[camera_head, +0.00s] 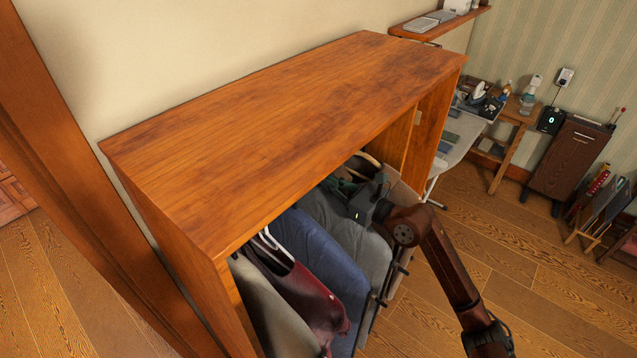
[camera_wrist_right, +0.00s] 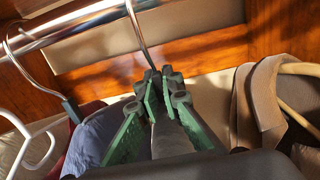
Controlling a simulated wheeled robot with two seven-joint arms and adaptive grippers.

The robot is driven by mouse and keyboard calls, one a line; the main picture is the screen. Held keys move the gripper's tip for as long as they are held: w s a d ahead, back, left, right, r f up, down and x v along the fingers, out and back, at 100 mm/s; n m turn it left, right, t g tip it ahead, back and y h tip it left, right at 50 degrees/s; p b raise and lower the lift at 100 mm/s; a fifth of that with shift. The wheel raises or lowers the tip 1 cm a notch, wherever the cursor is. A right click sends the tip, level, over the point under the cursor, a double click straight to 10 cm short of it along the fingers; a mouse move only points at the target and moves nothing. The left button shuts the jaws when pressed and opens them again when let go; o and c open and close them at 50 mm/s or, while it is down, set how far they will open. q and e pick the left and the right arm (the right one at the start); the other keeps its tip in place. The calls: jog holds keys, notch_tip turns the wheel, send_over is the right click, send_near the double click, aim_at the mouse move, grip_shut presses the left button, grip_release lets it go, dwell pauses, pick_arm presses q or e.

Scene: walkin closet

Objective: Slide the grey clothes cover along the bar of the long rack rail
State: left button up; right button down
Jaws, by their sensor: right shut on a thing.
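The grey clothes cover (camera_head: 345,232) hangs inside the wooden wardrobe unit, between a navy garment and a brown one. In the right wrist view its grey neck (camera_wrist_right: 172,140) lies between my fingers, and a metal hook (camera_wrist_right: 138,35) rises above it to the bar. The bar of the long rack rail (camera_wrist_right: 85,30) is a shiny metal tube running across the upper left of the wrist view. My right gripper (camera_wrist_right: 164,82), with green finger pads, is shut on the top of the cover just under the hook. In the head view my right gripper (camera_head: 366,203) reaches in under the unit's top. My left gripper is out of view.
The navy garment (camera_head: 322,250) and a maroon one (camera_head: 308,297) hang left of the cover. A brown garment (camera_wrist_right: 262,100) on a wooden hanger (camera_wrist_right: 300,70) hangs to the right. The unit's wooden top (camera_head: 285,120) covers the rack. Open floor (camera_head: 480,250) lies right.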

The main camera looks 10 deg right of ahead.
jog(key=shift+w+d+r+b, duration=0.15)
jog(key=shift+w+d+b, duration=0.5)
jog(key=shift+d, duration=0.2)
jog(key=shift+w+d+r+b, duration=0.15)
jog(key=shift+w+d+b, duration=0.5)
jog(key=shift+d, duration=0.2)
jog(key=shift+f, duration=0.2)
